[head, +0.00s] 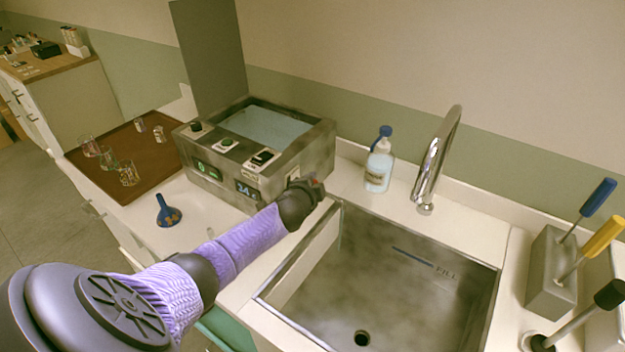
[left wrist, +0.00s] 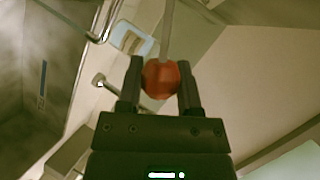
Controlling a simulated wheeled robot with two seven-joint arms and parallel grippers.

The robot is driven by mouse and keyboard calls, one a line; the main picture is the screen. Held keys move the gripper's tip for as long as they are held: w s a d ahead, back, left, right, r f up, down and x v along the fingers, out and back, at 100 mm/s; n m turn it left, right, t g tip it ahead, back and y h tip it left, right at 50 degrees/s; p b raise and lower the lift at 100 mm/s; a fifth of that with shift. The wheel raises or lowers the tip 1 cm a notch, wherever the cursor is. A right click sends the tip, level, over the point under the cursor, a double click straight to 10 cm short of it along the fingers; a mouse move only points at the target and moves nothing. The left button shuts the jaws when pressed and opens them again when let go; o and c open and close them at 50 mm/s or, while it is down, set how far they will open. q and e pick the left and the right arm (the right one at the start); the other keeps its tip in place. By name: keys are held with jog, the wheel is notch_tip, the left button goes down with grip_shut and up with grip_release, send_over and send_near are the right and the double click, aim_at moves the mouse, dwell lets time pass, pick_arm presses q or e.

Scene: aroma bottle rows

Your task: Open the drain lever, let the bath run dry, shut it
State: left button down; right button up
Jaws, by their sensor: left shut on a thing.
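The bath (head: 320,150) is a grey metal box on the counter, its tall lid (head: 210,55) standing upright. Bluish water (head: 265,128) shows inside it. My left gripper (head: 314,186) is at the bath's front right corner, beside the sink. In the left wrist view, its fingers (left wrist: 160,85) are shut on the red knob (left wrist: 161,78) of the drain lever, with a thin rod beyond it. In the head view the gripper hides most of the lever, so its position is hard to tell. My right gripper is not in view.
A sink (head: 400,290) with a tall faucet (head: 437,160) is right of the bath. A blue-capped bottle (head: 379,165) stands behind it. A blue funnel (head: 167,212) and a brown tray (head: 110,175) with several glasses are left. A holder (head: 550,275) with coloured-handled tools stands far right.

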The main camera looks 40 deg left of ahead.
pick_arm(q)
jog(key=shift+a+r+n+p, duration=0.2)
jog(key=shift+r+n+p, duration=0.15)
jog(key=shift+p, duration=0.2)
jog(key=shift+c, duration=1.3)
grip_release()
jog(key=shift+s, duration=0.1)
